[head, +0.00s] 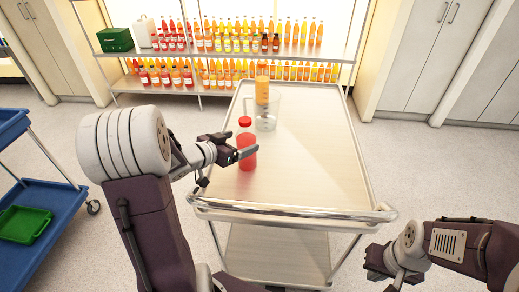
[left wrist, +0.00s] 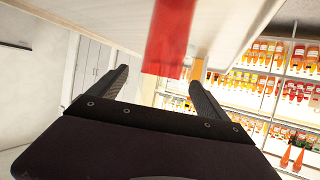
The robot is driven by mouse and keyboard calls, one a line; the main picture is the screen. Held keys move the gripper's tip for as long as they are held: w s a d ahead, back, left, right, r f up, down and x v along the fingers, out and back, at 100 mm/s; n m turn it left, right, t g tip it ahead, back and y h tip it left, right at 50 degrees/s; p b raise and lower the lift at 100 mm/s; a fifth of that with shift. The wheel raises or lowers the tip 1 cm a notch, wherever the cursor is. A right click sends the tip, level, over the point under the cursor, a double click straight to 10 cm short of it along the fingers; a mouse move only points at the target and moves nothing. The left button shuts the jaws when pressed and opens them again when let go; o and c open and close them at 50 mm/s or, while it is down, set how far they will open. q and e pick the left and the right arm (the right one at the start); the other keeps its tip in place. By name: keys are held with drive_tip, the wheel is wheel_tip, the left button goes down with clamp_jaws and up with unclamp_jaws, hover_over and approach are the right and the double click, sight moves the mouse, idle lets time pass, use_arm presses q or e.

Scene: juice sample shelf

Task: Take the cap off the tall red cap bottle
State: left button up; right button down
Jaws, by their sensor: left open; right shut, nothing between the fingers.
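The tall red bottle (head: 247,163) stands upright on the trolley, with its red cap (head: 245,121) on top. My left gripper (head: 240,145) is open at the bottle's body, below the cap. One finger crosses in front of the bottle in the head view. In the left wrist view, the red bottle (left wrist: 170,38) shows in the gap between the two open fingers (left wrist: 158,78); I cannot tell whether either touches it. The cap is not visible there. My right gripper (head: 380,264) is shut and empty, low at the right of the trolley.
A clear jug (head: 265,122) and an orange bottle (head: 262,92) stand behind the red bottle on the trolley (head: 310,170). The trolley's right side is clear, with a metal rail at its front. Shelves of juice bottles (head: 230,43) stand behind. A blue cart (head: 50,205) is at left.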

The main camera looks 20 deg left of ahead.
use_arm(q)
drive_tip(key=shift+w+a+f, duration=0.2)
drive_tip(key=shift+f, duration=0.05)
drive_tip(key=shift+w+d+f+b, duration=0.1)
drive_tip(key=shift+w+f+b, duration=0.15)
drive_tip(key=shift+w+b, duration=0.15)
drive_tip(key=shift+w+d, duration=0.1)
drive_tip(key=shift+w, duration=0.25)
drive_tip(key=b+x, duration=0.1)
drive_tip(key=x, duration=0.4)
drive_tip(key=shift+d+f, duration=0.15)
drive_tip(key=shift+d, duration=0.1)
drive_tip(key=c, duration=0.5)
clamp_jaws()
